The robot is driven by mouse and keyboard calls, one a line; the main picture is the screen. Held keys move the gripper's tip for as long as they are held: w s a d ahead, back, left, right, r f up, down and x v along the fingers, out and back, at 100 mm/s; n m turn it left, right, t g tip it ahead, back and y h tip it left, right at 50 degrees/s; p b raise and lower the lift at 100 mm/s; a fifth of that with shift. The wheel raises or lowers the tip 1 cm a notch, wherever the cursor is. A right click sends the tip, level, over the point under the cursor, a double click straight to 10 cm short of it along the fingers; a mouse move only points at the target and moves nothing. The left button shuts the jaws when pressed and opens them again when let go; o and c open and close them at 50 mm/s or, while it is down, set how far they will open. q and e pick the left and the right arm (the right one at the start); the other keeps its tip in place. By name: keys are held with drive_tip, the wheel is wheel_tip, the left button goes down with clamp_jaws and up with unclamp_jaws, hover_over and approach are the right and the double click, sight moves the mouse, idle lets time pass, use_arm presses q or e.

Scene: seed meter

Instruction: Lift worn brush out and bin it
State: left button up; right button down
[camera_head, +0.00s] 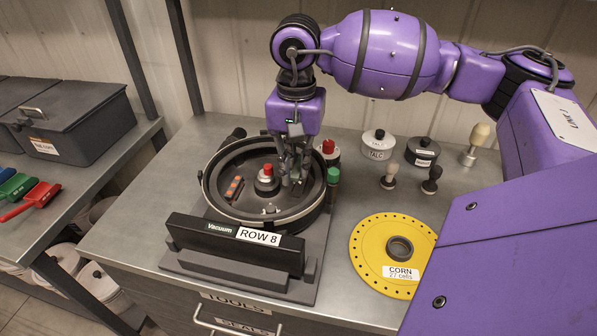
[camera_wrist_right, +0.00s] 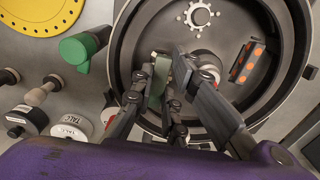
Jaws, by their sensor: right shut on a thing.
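The round dark seed meter housing (camera_head: 212,203) lies open on the bench, behind a block labelled ROW 8. My right gripper (camera_head: 290,180) reaches down into its right side. In the right wrist view, my right gripper (camera_wrist_right: 168,92) is shut on a dull green piece, which I take as the worn brush (camera_wrist_right: 160,72). It is low in the housing near the wall; the fingers hide part of it, and I cannot tell whether it is clear of the floor. My left gripper is not in view.
Inside the housing are a red-topped hub (camera_head: 266,174) and an orange-dotted block (camera_head: 234,188). A green-topped part (camera_head: 333,177) stands close at right. A yellow CORN disc (camera_head: 375,250) and a TALC jar (camera_head: 378,146) are farther right. White buckets (camera_head: 100,285) stand below at left.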

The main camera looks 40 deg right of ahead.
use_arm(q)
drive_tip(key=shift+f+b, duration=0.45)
use_arm(e)
drive_tip(key=s+a+r, duration=0.8)
drive_tip(key=a, duration=0.1)
drive_tip(key=shift+a, duration=0.2)
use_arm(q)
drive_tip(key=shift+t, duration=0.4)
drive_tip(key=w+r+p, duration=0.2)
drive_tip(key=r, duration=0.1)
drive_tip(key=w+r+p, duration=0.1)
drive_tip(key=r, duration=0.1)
use_arm(e)
wheel_tip(320, 180, up, 7)
drive_tip(key=shift+f, duration=0.1)
